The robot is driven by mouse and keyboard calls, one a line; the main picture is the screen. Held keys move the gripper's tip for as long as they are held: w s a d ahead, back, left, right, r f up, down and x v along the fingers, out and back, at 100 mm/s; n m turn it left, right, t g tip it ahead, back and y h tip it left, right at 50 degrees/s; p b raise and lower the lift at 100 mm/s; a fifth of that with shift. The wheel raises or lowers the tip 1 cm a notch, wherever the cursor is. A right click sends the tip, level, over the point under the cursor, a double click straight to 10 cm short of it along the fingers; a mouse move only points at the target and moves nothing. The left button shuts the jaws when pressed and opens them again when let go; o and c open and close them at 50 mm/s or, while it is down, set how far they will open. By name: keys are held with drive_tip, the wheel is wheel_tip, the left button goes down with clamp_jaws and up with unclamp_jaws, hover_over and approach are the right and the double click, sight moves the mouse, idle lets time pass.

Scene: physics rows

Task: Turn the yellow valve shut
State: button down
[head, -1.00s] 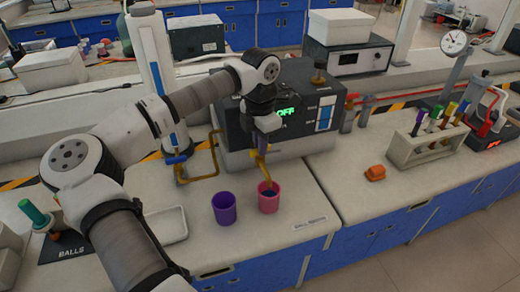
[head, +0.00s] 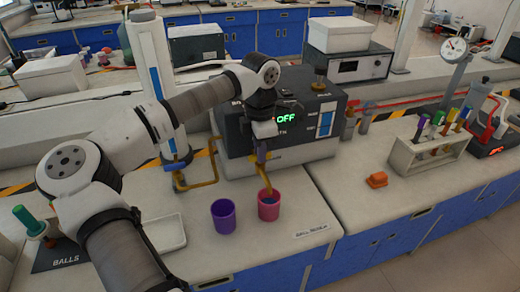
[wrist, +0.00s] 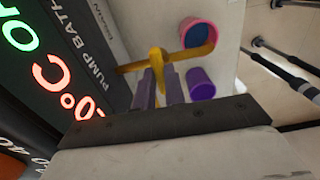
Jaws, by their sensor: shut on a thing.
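The yellow valve handle (wrist: 156,58) sits on the yellow spout (head: 265,182) at the front of the pump bath (head: 285,100). My gripper (head: 262,158) is in front of the bath, above the spout. In the wrist view its two fingers (wrist: 160,80) are close on either side of the yellow handle and shut on it. In the head view my gripper hides most of the handle. The spout points down at a pink cup (head: 269,212) with blue inside. The bath's green display reads OFF.
A purple cup (head: 223,221) stands left of the pink cup. A blue-handled valve on a yellow pipe (head: 200,184) is left of the bath. A tube rack (head: 430,152) and an orange object (head: 377,180) are at right.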

drive_tip(key=c, duration=1.5)
unclamp_jaws()
drive_tip(key=shift+o, duration=0.2)
drive_tip(key=shift+r, duration=0.15)
wheel_tip(320, 180, up, 14)
drive_tip(key=b, duration=0.2)
drive_tip(key=shift+f, duration=0.2)
